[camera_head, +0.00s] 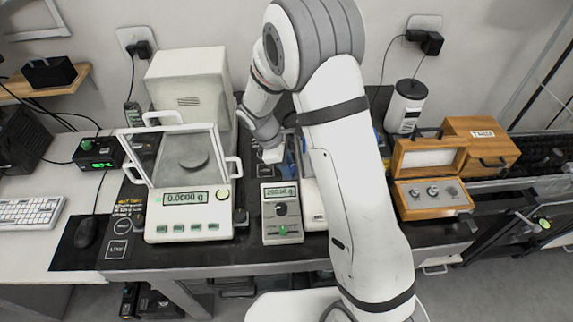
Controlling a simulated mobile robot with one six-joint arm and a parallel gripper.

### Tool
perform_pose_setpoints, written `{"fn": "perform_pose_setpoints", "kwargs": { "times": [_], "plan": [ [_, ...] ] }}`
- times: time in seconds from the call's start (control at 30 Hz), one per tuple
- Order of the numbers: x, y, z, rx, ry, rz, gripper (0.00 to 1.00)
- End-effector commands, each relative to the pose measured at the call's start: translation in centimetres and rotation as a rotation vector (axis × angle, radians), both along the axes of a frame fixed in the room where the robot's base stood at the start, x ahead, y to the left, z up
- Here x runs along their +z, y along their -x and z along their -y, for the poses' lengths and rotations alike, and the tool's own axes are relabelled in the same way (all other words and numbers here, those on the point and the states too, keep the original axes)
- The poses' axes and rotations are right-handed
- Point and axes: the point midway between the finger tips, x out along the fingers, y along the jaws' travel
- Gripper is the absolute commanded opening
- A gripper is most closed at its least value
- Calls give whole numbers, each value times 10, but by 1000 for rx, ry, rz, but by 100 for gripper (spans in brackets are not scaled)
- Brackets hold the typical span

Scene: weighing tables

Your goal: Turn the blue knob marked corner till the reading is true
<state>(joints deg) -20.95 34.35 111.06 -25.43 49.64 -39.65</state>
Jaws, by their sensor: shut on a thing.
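My gripper (273,153) is at the far side of the weighing bench, reaching down behind the small grey display unit. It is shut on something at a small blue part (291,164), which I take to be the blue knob. My own wrist and arm hide much of it, and its corner marking cannot be read. The grey display unit (282,227) has a lit reading of about 200.5 g; the last digits are blurred. It carries a dark round knob (281,209) and a green button. A white device beside it is mostly behind my arm.
A glass-shielded balance (186,229) reading 0.0000 g stands left of the display unit. A wooden weight box (434,212) lies open at right, near a white canister (405,106). A keyboard (28,212) and mouse (87,231) are at far left. My arm crosses the bench.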

Motion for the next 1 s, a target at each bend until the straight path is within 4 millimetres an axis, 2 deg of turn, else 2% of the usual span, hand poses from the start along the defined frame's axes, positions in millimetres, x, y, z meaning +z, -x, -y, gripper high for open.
{"fn": "perform_pose_setpoints", "kwargs": {
  "times": [0.3,0.63,0.67,0.7,0.77,1.0],
  "plan": [
    [1,3,-1,367,-1,2,7],
    [1,3,-1,402,0,2,7],
    [1,3,-1,402,0,2,32],
    [1,3,-1,402,0,2,35],
    [1,3,-1,401,0,2,39],
    [2,3,-1,401,0,2,39]
  ]
}}
